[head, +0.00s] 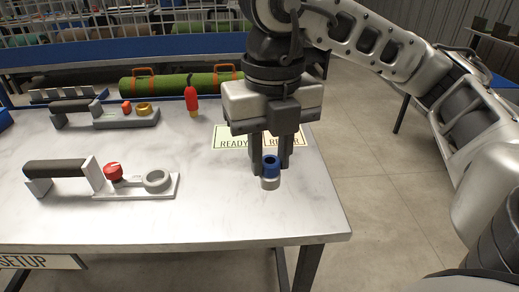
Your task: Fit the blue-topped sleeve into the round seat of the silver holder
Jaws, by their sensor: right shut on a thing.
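The blue-topped sleeve (270,182) has a blue upper ring and a silver lower part. My right gripper (271,165) points down and is shut on it, near the right edge of the table. I cannot tell whether the sleeve's base touches the table. The silver holder (135,191) lies at the left front of the table, with a dark-handled grip at its left end, a red knob in the middle and an empty-looking round seat (157,180) at its right end. The gripper and sleeve are to the right of the seat, well apart from it. My left gripper is out of view.
A second, darker holder (130,120) with an orange knob and a brass ring lies behind. A red-handled tool (192,103) stands near the back edge. A green turf roll (180,84) lies behind it. The white tabletop (230,215) between seat and sleeve is clear.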

